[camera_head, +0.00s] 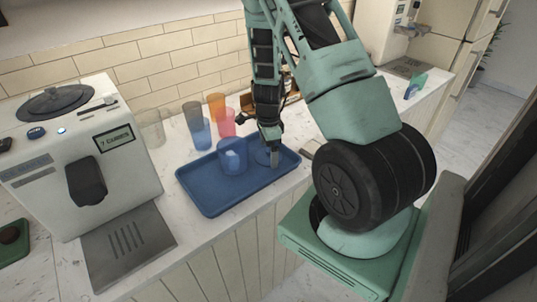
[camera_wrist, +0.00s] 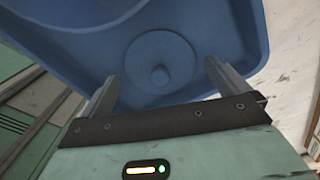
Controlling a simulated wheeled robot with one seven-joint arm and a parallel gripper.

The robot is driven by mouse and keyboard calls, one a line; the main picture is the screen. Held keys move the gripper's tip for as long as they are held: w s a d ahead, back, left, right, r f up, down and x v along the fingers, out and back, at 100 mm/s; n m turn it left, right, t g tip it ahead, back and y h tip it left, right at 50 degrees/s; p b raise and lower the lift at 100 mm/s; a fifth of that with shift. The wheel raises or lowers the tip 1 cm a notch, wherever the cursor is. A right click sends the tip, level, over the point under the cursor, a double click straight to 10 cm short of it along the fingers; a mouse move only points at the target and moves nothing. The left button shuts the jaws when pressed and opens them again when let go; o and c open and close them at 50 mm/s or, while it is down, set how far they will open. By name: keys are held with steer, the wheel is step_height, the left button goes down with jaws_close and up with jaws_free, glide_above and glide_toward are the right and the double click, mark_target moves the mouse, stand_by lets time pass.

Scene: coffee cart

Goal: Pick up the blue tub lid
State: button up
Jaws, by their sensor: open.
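The blue tub lid (camera_wrist: 160,62) is a round disc with a small knob in its middle. It lies on the blue tray (camera_head: 205,198), and the tray also fills much of the wrist view (camera_wrist: 70,45). In the head view the lid (camera_head: 261,157) is partly hidden by my gripper (camera_head: 271,156). In the wrist view my gripper (camera_wrist: 161,76) is open, with one finger on each side of the lid's near part. Nothing is between the fingers' tips except the view of the lid. I cannot tell whether they touch it.
A blue tub (camera_head: 232,156) stands on the tray left of my gripper. Behind the tray are several coloured cups, among them an orange one (camera_head: 216,104) and a pink one (camera_head: 227,122). A coffee machine (camera_head: 80,150) stands at left. The tray's front left is clear.

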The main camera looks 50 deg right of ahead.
steer(key=shift+f, duration=0.35)
steer(key=c, duration=0.8)
steer(key=shift+c, duration=0.3)
steer(key=shift+r, duration=0.1)
